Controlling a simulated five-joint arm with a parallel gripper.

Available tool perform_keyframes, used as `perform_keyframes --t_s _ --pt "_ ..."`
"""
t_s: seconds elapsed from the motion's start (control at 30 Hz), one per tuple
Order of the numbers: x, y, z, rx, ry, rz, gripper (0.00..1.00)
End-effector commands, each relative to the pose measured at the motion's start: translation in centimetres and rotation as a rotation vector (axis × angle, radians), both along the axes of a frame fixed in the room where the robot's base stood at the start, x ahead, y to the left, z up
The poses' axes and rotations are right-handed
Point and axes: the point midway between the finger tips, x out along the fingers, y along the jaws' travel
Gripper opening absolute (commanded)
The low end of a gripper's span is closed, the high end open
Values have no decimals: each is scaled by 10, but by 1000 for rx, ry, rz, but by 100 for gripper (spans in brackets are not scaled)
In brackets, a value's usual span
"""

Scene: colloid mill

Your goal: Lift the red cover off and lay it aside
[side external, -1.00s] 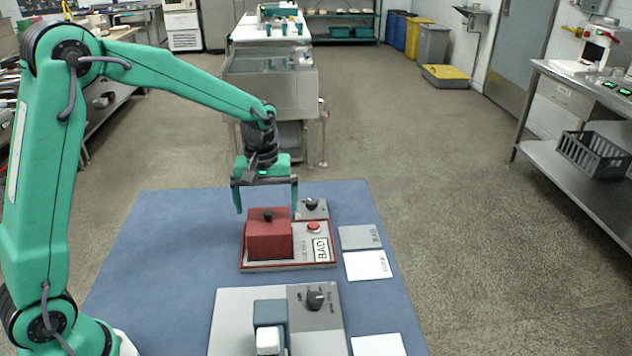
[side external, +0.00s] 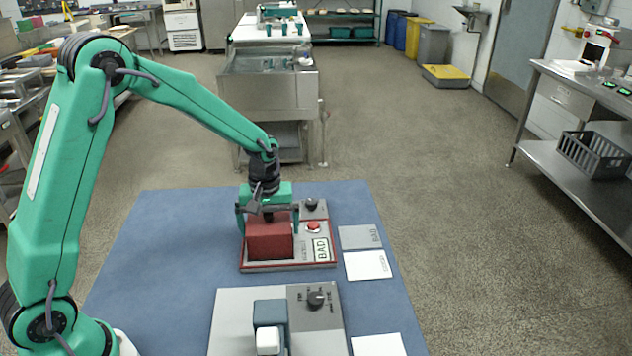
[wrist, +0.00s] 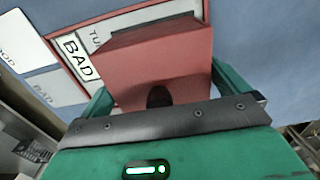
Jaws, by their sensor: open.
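The red cover (side external: 269,241) is a box with a dark knob on top. It sits on the left part of a grey, red-edged panel (side external: 318,262) marked BAD. My gripper (side external: 268,222) is open and straddles the cover from above, one finger on each side. In the wrist view the cover (wrist: 165,65) fills the middle between the green fingers, with its dark knob (wrist: 159,96) close to the gripper's crossbar. I cannot tell whether the fingers touch the cover.
A red button (side external: 314,227) and a dark dial (side external: 311,204) are on the same panel, right of the cover. A second panel (side external: 228,318) with a dial and a blue-grey block stands nearer. White and grey cards lie to the right. The blue mat (side external: 165,240) is bare at left.

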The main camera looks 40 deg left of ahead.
Motion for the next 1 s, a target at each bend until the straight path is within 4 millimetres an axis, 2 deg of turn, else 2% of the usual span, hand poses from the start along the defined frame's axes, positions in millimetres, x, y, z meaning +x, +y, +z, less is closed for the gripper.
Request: perform_keyframes --t_s 0.1,0.57,0.73,0.77,1.0 --pt "0 0 -5 0 0 0 100" --pt "0 0 -5 0 -1 0 100" --pt "0 0 -5 0 -1 0 71" --pt "0 0 -5 0 -1 0 68" --pt "0 0 -4 0 -1 0 68"
